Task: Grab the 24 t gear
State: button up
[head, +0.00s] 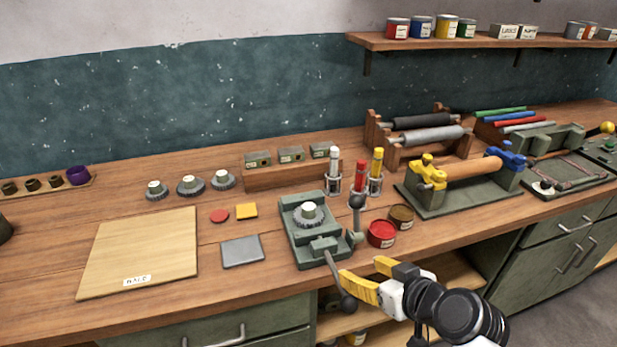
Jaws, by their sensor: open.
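Three grey gears with pale hubs stand in a row on the bench in the head view: a left gear (155,191), a middle gear (190,187) and a right gear (223,181). Another grey gear (308,215) with a pale hub sits on a green fixture (291,237). Tooth counts cannot be read, so I cannot tell which is the 24 t gear. My gripper (361,269), with yellow fingers, is open and empty at the bench's front edge. It is right of the fixture, apart from all the gears.
The fixture has dark-knobbed levers (357,203) near my gripper. Red (382,234) and brown (401,216) tins stand behind it. A wooden board (140,250), grey plate (242,251) and roller stand (470,190) occupy the bench. Bare wood lies left of the fixture.

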jog(key=shift+t, duration=0.6)
jog(key=p, duration=0.1)
send_near(309, 207)
jog(key=shift+n+y, duration=0.4)
jog(key=w+f, duration=0.1)
jog(key=w, duration=0.1)
jog(key=w+a+f, duration=0.1)
jog(key=f, duration=0.1)
jog(key=shift+w+a+f, duration=0.15)
jog(key=shift+w+f, duration=0.15)
jog(key=shift+w, duration=0.1)
jog(key=x, duration=0.2)
jog(key=r+b+x, duration=0.1)
jog(key=x, duration=0.2)
jog(key=shift+w+a+f, duration=0.1)
jog(key=shift+w+a, duration=0.05)
jog(key=shift+w, duration=0.2)
jog(key=shift+s, duration=0.1)
grip_shut()
